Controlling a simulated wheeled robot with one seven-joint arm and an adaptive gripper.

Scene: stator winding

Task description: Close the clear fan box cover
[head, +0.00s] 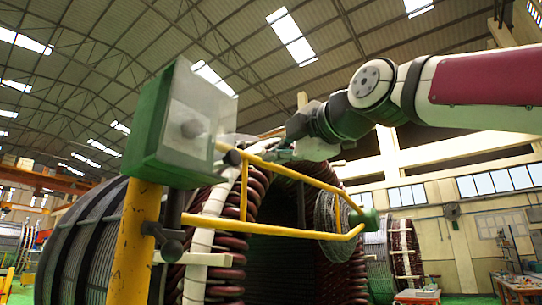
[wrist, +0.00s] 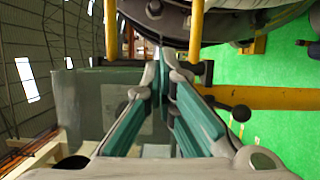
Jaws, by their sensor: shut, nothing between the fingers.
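The fan box (head: 146,140) is a green box on top of a yellow post in the head view. Its clear cover (head: 205,105) is a grey see-through panel on the box's right side, with a dark round knob behind or on it. I cannot tell how far it stands from the box. My gripper (head: 258,153) is to the right of the cover, pointing left towards it. In the wrist view, the teal fingers of my gripper (wrist: 166,62) meet at the tips, with nothing between them. A grey-green see-through panel (wrist: 85,105) lies behind and left of the fingers, partly hidden by them.
A yellow rail frame (head: 290,231) extends right from the yellow post (head: 135,245), just below my gripper. A large stator with dark red coils (head: 255,200) stands behind it.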

